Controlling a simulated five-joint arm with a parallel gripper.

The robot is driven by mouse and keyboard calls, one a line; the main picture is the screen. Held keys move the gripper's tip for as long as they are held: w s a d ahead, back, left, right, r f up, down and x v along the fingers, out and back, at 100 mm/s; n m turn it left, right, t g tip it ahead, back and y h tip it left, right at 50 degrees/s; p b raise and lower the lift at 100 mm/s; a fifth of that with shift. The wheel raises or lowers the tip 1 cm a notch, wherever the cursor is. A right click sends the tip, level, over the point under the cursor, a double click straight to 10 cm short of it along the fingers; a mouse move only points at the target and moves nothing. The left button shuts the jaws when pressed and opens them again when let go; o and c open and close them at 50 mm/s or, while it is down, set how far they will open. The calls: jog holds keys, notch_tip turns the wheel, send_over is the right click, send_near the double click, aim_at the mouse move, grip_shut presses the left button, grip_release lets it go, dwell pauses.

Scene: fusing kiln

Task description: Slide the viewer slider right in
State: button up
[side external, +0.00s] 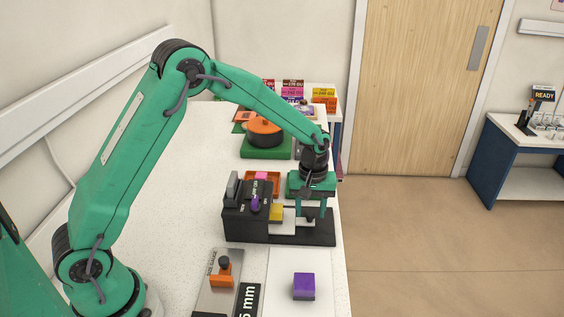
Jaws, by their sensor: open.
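The dark kiln unit (238,222) stands on the white counter, with a low dark base reaching right. A pale plate with a small dark knob (309,217) sits at its right end; this looks like the viewer slider, though it is small and partly hidden. My gripper (311,211) is over this right end, pointing down. Its two green fingers are apart, one on each side of the knob. I cannot tell whether they touch it. A yellow block (276,212) and another pale piece show left of the fingers.
A purple knob (255,204) is on the unit's front. A purple cube (304,286) on a white sheet and an orange slider with a black knob (222,271) are in front. The counter's right edge is close to my gripper.

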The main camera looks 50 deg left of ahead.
aim_at(284, 220)
grip_shut()
jog(key=shift+s+a+r, duration=0.1)
jog(key=shift+s+a, duration=2.3)
jog(key=shift+a, duration=0.1)
grip_release()
